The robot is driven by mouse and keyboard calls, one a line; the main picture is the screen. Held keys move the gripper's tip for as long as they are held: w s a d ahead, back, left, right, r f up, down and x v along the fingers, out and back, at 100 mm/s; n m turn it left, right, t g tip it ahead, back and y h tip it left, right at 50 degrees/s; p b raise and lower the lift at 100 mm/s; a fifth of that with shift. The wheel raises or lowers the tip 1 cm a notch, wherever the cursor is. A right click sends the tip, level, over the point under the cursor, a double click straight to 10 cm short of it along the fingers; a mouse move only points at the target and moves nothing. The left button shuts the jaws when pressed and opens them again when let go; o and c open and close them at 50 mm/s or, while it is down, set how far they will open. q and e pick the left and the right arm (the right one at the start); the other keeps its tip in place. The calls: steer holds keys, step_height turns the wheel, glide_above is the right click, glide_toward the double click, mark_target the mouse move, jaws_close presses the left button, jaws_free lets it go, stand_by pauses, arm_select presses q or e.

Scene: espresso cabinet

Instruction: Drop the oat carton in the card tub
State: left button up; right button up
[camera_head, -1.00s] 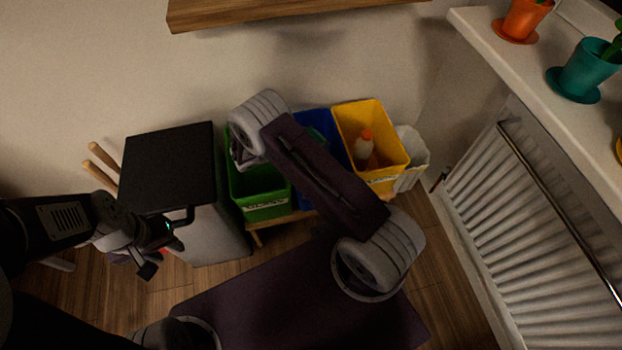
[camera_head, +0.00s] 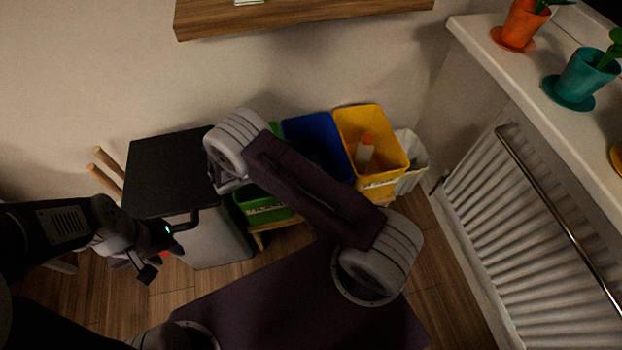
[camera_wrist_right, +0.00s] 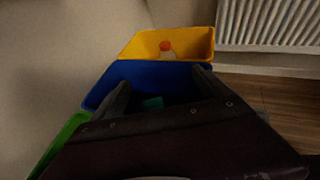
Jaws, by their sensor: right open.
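In the right wrist view a teal object (camera_wrist_right: 152,103), perhaps the oat carton, shows low inside the blue tub (camera_wrist_right: 100,92), between my fingers. I cannot read any label on it. The blue tub, perhaps the card tub, also shows in the head view (camera_head: 320,133), between the green and yellow tubs. My right gripper (camera_wrist_right: 162,80) is open above the blue tub, its two fingers apart with nothing between them at the tips. In the head view my right arm hides this gripper. My left gripper (camera_head: 162,260) appears open and empty, in front of the dark-topped cabinet (camera_head: 165,165).
A green tub (camera_head: 265,212) stands left of the blue one, partly behind my right arm. A yellow tub (camera_head: 350,118) with an orange-capped bottle (camera_head: 364,152) stands right, beside a white bin (camera_head: 413,160). A radiator (camera_head: 530,220) is at right; a wooden shelf (camera_head: 300,15) hangs above.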

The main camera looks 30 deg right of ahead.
steer(key=s+v, duration=0.1)
steer(key=v, duration=0.5)
steer(key=shift+s+a+f+p, duration=0.15)
steer(key=shift+s+f+p, duration=0.1)
steer(key=shift+p, duration=0.15)
